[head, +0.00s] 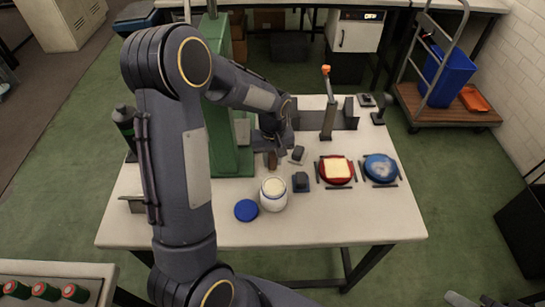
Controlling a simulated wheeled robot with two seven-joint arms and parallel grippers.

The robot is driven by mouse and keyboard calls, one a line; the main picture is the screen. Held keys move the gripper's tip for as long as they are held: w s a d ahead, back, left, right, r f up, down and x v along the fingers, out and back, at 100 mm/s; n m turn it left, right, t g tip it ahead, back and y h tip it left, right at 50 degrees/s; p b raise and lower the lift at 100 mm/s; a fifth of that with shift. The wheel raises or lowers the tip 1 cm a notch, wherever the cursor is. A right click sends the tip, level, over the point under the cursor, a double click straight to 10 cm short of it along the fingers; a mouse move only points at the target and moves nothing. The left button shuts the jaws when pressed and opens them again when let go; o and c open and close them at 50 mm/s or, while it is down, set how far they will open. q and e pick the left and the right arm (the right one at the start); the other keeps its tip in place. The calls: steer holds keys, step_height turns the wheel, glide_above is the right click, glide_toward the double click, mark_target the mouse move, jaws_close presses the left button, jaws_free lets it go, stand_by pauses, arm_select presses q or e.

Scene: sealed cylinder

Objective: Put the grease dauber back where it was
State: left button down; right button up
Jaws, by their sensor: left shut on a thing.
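My left gripper (280,150) is over the white table, behind the open jar, at the end of my dark arm. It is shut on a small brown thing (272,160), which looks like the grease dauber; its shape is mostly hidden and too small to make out. The jar (273,197) stands open in front of the gripper with pale grease inside. Its blue lid (246,210) lies flat to the left of the jar. My right gripper is not in view.
A dark block (298,153) and a small dark holder (300,182) stand close to the right of the gripper. Red (336,170) and blue (380,168) round pieces lie farther right. An orange-topped upright tool (328,110) stands behind. A green column (229,120) rises left. The table's front right is clear.

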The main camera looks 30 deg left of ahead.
mark_target(272, 153)
arm_select(q)
steer(key=shift+f, duration=0.2)
steer(key=c, duration=1.2)
jaws_free()
step_height(272, 153, up, 12)
steer(key=shift+r, duration=0.1)
steer(key=s+d+r+m+t+h, duration=0.1)
steer(key=s+d+m+t, duration=0.1)
steer(key=s, duration=0.5)
steer(key=s+d+r+m+t+h, duration=0.1)
steer(key=s+d+m, duration=0.1)
steer(key=s, duration=0.5)
steer(key=s+d+r+m+t+h, duration=0.1)
steer(key=s+d+r+m+t, duration=0.1)
steer(key=s, duration=0.6)
steer(key=shift+s+d+t+h, duration=0.1)
steer(key=shift+d+t+h, duration=0.25)
steer(key=shift+d, duration=0.35)
